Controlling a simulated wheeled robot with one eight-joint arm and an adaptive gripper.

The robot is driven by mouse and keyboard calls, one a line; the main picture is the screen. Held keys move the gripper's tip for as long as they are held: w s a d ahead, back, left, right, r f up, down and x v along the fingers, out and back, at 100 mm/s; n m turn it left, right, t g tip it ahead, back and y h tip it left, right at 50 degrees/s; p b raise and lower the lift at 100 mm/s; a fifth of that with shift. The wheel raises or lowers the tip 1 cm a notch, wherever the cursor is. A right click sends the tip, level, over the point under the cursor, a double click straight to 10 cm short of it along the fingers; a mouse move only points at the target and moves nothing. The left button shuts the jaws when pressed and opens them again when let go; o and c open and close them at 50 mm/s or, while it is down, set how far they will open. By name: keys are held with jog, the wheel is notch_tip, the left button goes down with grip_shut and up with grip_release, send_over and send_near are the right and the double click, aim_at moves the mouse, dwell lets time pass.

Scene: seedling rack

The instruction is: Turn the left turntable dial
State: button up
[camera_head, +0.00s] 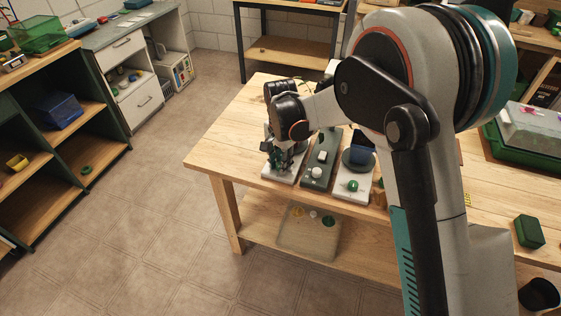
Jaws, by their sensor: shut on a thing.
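The left turntable (294,175) has a pale base and stands at the left end of a row of three units on the wooden bench. My gripper (277,162) reaches down over its front part and is shut on its dial. The dial itself is hidden behind the fingers, so its angle cannot be read. My arm's wrist covers most of the left turntable's plate.
A dark grey panel (316,177) with white knobs stands just right. Beyond it is a second turntable (347,191) with a green dial (352,186) and a blue block (362,151). The wooden bench (217,148) is clear at its left end.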

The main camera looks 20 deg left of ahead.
jog(key=shift+n, duration=0.4)
jog(key=n, duration=0.4)
jog(key=shift+p, duration=0.35)
jog(key=n, duration=0.9)
jog(key=shift+p, duration=0.35)
jog(key=shift+n, duration=1.9)
jog(key=o, duration=1.1)
